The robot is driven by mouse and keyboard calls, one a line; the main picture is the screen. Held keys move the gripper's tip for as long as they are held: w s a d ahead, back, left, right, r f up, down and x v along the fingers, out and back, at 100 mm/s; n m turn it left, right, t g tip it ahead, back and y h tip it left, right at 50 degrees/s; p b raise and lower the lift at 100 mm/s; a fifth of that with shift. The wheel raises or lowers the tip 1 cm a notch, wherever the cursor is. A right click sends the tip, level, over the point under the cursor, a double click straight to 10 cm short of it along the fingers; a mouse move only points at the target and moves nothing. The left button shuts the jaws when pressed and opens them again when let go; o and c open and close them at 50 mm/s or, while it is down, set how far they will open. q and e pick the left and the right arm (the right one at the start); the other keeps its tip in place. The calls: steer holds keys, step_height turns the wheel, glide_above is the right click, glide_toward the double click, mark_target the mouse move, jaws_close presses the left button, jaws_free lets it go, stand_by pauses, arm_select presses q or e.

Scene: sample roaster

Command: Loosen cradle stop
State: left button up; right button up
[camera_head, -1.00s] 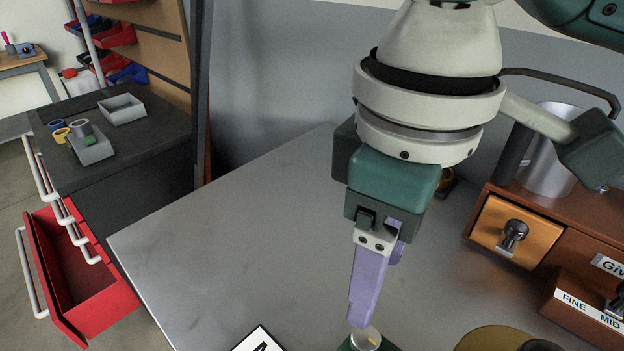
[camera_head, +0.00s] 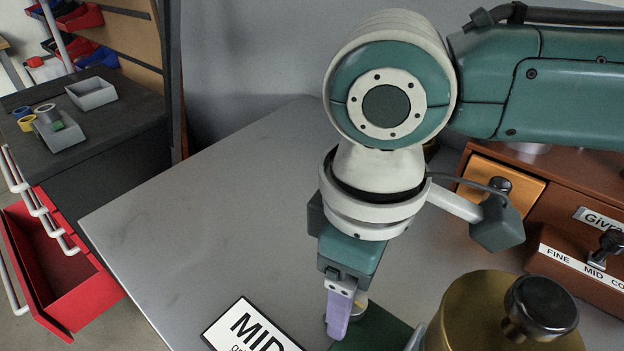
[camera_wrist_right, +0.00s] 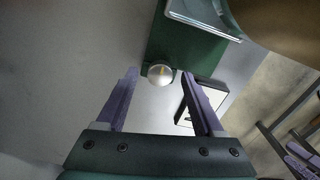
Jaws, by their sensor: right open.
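The cradle stop appears to be a small round silver knob (camera_head: 358,306) with a yellow mark, at the end of a green base (camera_head: 375,329). In the right wrist view the knob (camera_wrist_right: 160,74) lies between the two purple fingertips, with a visible gap to either side. My right gripper (camera_head: 340,318) is open and points down at the knob in the head view, where its finger partly hides the knob. Whether a finger touches it I cannot tell.
A brass cylinder with a black knob (camera_head: 470,316) stands right of the gripper. A MID card (camera_head: 225,327) lies to the left. A brown box with an orange drawer (camera_head: 520,187) stands at the back right. The grey table (camera_head: 200,220) is clear on the left.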

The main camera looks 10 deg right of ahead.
jaws_close()
stand_by(0.3)
stand_by(0.3)
